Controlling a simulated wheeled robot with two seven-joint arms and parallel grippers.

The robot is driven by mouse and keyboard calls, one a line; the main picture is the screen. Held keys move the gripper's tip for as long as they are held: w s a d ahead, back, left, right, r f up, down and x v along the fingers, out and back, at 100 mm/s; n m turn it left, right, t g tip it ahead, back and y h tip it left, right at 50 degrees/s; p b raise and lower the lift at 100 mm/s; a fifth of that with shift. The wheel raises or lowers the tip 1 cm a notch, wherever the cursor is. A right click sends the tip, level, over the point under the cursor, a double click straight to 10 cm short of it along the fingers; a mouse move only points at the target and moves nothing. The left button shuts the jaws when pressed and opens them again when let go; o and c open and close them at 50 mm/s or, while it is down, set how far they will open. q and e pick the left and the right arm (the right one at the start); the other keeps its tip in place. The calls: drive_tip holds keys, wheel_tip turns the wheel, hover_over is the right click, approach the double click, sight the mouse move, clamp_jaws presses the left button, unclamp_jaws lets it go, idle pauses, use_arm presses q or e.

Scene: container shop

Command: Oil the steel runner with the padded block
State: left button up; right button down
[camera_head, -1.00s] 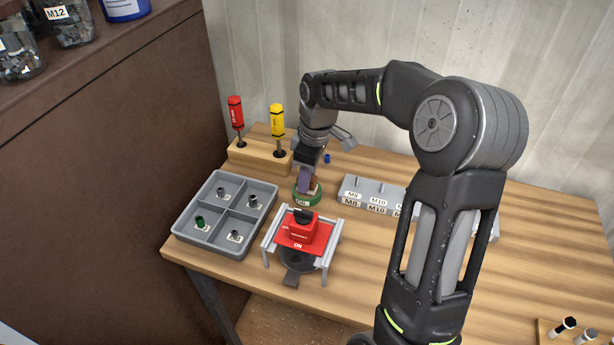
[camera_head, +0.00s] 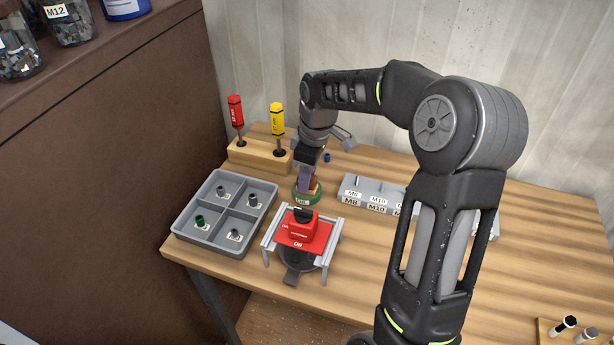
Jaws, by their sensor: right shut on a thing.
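My right gripper (camera_head: 305,174) reaches down from behind on its dark arm and is shut on a small block, which I take to be the padded block (camera_head: 316,187). Only a brownish part of the block shows beside a purple part; its underside is hidden. It is in or just over a round green dish (camera_head: 307,200) with a white label that seems to read OIL. I cannot make out for certain which piece is the steel runner. My left gripper is not in view.
A red switch box (camera_head: 303,228) in a grey frame (camera_head: 337,235) stands in front of the dish. A grey four-part tray (camera_head: 225,216) is at left. Behind it is a wooden stand (camera_head: 257,159) with red and yellow screwdrivers. A grey labelled rack (camera_head: 360,193) stands right of the dish.

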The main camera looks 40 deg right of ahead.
idle(0.5)
drive_tip(key=shift+r+p, duration=2.6)
drive_tip(key=shift+r, duration=0.9)
